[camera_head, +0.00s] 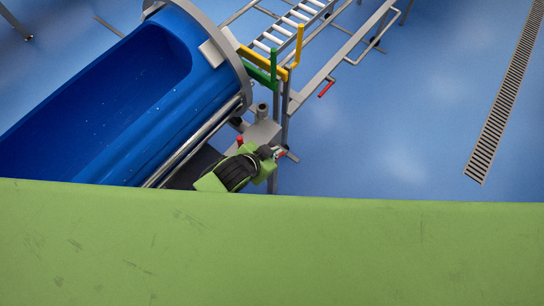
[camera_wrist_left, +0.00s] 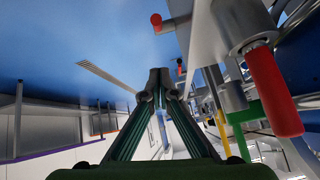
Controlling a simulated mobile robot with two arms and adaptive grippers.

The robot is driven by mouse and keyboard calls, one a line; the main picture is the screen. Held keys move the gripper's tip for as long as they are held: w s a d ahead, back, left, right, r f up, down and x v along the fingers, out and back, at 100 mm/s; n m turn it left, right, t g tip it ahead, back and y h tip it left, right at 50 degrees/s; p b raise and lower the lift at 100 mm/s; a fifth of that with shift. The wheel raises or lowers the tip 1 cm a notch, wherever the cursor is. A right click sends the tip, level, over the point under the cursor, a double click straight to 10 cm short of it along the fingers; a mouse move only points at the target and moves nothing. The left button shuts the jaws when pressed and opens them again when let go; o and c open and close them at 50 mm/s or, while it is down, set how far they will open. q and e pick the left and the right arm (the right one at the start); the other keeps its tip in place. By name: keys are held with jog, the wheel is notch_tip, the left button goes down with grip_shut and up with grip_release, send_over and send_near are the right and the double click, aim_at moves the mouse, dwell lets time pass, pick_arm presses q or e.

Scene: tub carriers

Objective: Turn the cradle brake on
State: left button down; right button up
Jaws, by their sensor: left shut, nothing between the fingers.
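A blue tub (camera_head: 115,100) lies in a cradle with a grey end ring (camera_head: 222,45) at the left of the head view. A short red handle (camera_head: 240,141) stands by the grey bracket beside the cradle. A red-gripped lever (camera_wrist_left: 272,90) shows large at the right of the left wrist view, close to the camera. I cannot tell for sure which red handle is the cradle brake. My left gripper (camera_head: 270,153) is beside the bracket, partly hidden by its own wrist. Its fingers (camera_wrist_left: 160,78) are shut and empty, apart from the large red grip. My right gripper is out of view.
A roller track (camera_head: 290,24) runs off behind the cradle. Green (camera_head: 274,65) and yellow (camera_head: 299,45) posts stand at its near end. Another red handle (camera_head: 326,88) sticks out from the frame. Blue floor with a drain grate (camera_head: 505,95) is open at right.

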pick_arm(q)
jog(key=shift+w+a+f, duration=0.1)
jog(key=shift+w+f, duration=0.05)
jog(key=shift+f, duration=0.95)
jog(key=shift+w+a+f, duration=0.1)
jog(key=shift+w+f, duration=0.1)
jog(key=shift+f, duration=0.85)
jog(key=shift+w+f, duration=0.15)
jog(key=shift+f, duration=0.95)
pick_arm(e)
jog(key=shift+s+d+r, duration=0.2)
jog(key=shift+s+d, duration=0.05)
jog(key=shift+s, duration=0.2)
